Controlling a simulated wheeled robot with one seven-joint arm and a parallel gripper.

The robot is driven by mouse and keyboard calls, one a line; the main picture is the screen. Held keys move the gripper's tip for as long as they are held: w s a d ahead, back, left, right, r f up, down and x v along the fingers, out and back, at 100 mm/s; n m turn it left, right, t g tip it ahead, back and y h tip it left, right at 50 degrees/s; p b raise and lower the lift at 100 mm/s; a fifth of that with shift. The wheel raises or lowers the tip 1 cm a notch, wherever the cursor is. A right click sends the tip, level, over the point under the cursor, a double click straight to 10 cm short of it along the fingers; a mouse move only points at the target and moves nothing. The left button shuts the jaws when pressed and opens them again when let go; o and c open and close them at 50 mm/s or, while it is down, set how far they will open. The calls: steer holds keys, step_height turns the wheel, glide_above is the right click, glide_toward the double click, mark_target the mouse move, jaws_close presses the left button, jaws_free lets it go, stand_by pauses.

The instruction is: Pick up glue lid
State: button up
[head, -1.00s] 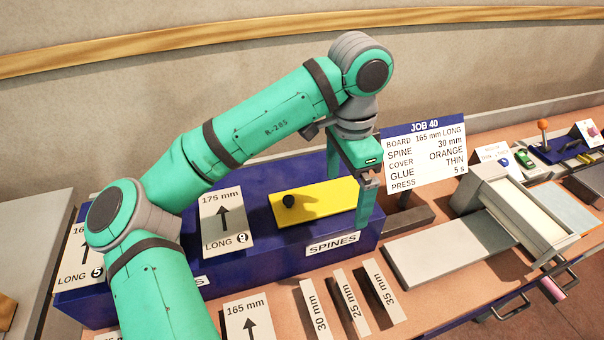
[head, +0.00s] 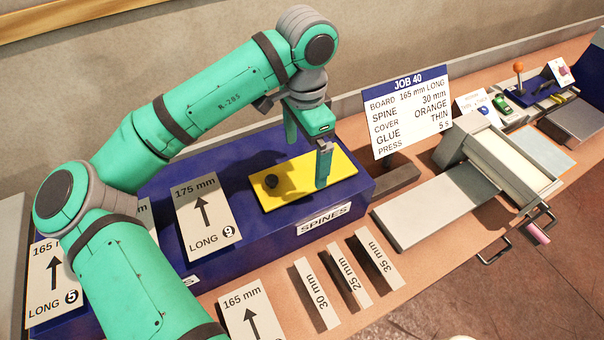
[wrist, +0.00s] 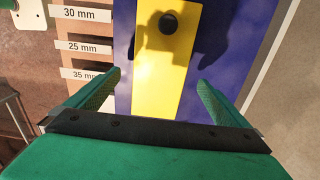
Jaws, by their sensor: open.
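A flat yellow plate with a black knob, which looks like the glue lid (head: 310,188), lies on top of the dark blue box marked SPINES. Its knob (head: 271,182) stands near the left end. My gripper (head: 307,158) is open and empty above the plate's right part, to the right of the knob. In the wrist view the yellow lid (wrist: 160,75) runs between my open fingers (wrist: 159,80), with the knob (wrist: 168,22) ahead of them near the top edge. A shadow of my gripper falls on the lid.
The blue box (head: 345,205) also bears a 175 mm board (head: 208,215). Spine strips (head: 317,293) lie on the bench in front. A job card (head: 408,110) stands right of the gripper, behind a grey press-like device (head: 440,205).

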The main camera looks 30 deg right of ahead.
mark_target(303, 173)
steer(key=f, duration=0.3)
steer(key=shift+a+f, duration=0.25)
steer(key=shift+a, duration=0.05)
steer(key=shift+f, duration=0.65)
steer(key=shift+c, duration=0.3)
steer(key=c, duration=1.2)
